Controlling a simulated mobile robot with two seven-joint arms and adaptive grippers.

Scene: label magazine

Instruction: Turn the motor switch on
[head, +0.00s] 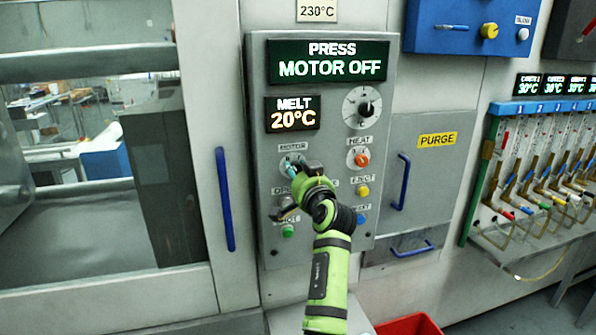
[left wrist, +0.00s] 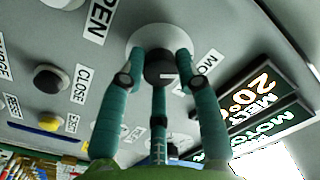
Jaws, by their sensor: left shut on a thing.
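The motor switch is a dark round knob (left wrist: 159,67) with a white mark, on a pale round plate below the MOTOR label (head: 292,147) of the grey control panel (head: 388,110). My left gripper (head: 291,168) is at this knob, its teal fingers around it. In the left wrist view the fingertips (left wrist: 160,62) close in on the knob from its sides. In the head view the gripper hides most of the knob. The panel's display (head: 330,62) reads PRESS MOTOR OFF. My right gripper is not in view.
A heat knob (head: 361,158), a yellow eject button (head: 362,190) and a green button (head: 287,230) sit close around my gripper. A blue door handle (head: 225,200) stands at the left.

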